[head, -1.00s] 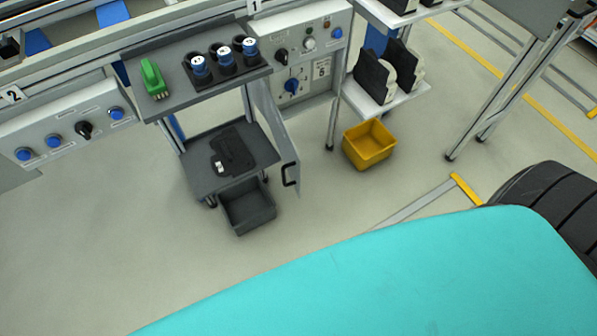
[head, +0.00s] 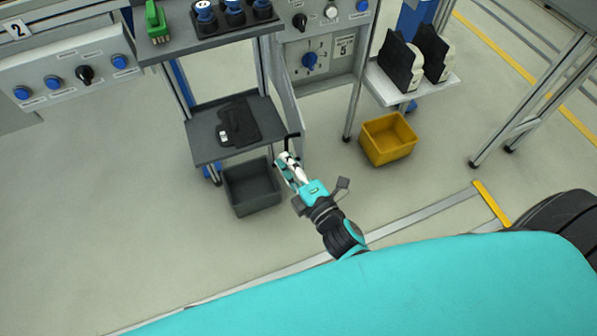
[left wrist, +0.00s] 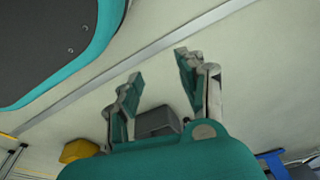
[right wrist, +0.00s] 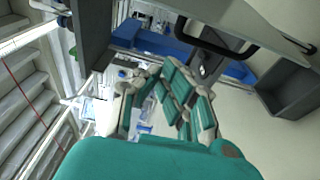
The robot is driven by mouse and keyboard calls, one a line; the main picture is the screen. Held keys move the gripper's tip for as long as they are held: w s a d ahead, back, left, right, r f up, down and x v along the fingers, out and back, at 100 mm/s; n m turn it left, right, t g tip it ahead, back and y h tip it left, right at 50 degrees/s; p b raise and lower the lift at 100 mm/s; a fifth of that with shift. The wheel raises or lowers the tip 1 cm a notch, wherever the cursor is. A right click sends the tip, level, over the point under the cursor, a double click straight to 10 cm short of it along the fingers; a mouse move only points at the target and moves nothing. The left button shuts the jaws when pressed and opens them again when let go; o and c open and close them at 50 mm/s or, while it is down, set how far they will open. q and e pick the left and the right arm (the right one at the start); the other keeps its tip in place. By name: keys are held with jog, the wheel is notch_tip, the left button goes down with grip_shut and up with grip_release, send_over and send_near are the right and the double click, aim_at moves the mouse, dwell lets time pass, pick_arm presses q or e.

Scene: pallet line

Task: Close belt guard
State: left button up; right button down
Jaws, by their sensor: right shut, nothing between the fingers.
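My right gripper (head: 285,165) is just below and in front of the handle, shut and empty. In the right wrist view its fingers (right wrist: 168,95) are beside the panel, and the handle lies outside them. Whether they touch the guard I cannot tell. My left gripper (left wrist: 160,85) is open and empty, away from the guard, seen only in the left wrist view.
A grey bin (head: 252,188) stands on the floor left of my right gripper. A yellow bin (head: 388,138) stands to the right. The cart's lower shelf (head: 205,150) holds a dark tool. The floor in front is mostly clear.

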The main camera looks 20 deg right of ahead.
pick_arm(q)
jog(key=shift+s+a+f, duration=0.1)
jog(key=shift+s+f, duration=0.25)
jog(key=shift+f, duration=0.1)
pick_arm(e)
jog(key=w+d, duration=0.3)
jog(key=shift+w, duration=0.3)
jog(key=shift+d, duration=0.1)
